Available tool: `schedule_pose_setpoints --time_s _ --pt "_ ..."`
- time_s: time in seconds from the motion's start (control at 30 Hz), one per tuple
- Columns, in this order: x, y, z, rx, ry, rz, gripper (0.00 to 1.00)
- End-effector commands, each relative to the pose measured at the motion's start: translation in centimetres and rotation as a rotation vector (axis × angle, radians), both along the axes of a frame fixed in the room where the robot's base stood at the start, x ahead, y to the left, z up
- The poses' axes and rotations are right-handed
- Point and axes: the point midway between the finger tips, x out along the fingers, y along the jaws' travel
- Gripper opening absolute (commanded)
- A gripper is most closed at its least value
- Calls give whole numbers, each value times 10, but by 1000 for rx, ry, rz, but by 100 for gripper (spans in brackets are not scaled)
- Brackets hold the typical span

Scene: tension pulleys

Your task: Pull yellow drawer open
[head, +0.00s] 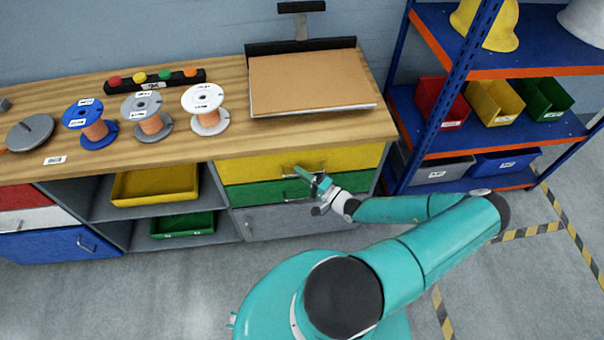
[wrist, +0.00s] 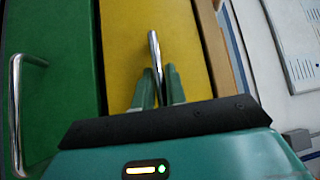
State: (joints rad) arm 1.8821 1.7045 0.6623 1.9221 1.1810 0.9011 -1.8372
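The yellow drawer (head: 345,160) is the top drawer at the right end of the workbench, and its front looks flush with the cabinet. Its yellow front (wrist: 130,45) also fills the middle of the wrist view. My gripper (head: 305,174) is at this drawer's metal handle (head: 290,172). In the wrist view the handle (wrist: 154,50) runs between the two fingers of my gripper (wrist: 159,75). The gap is about as narrow as the bar, and the fingers look shut on it. The part of the handle deeper between the fingers is hidden.
A green drawer (head: 260,193) with its own handle (wrist: 16,110) lies directly below. A grey drawer (head: 290,222) is under that. The wooden worktop (head: 240,140) juts above. A blue shelf rack (head: 440,110) stands close on the right.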

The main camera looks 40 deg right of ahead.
Motion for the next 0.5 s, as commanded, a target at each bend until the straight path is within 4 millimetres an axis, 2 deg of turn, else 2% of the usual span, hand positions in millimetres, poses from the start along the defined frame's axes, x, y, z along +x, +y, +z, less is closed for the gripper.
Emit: schedule_pose_setpoints --time_s 0.07,0.37,0.5 --pt "0 0 0 0 0 0 0" --pt "-2 1 0 0 0 0 0" --pt "-9 6 0 2 0 0 0"
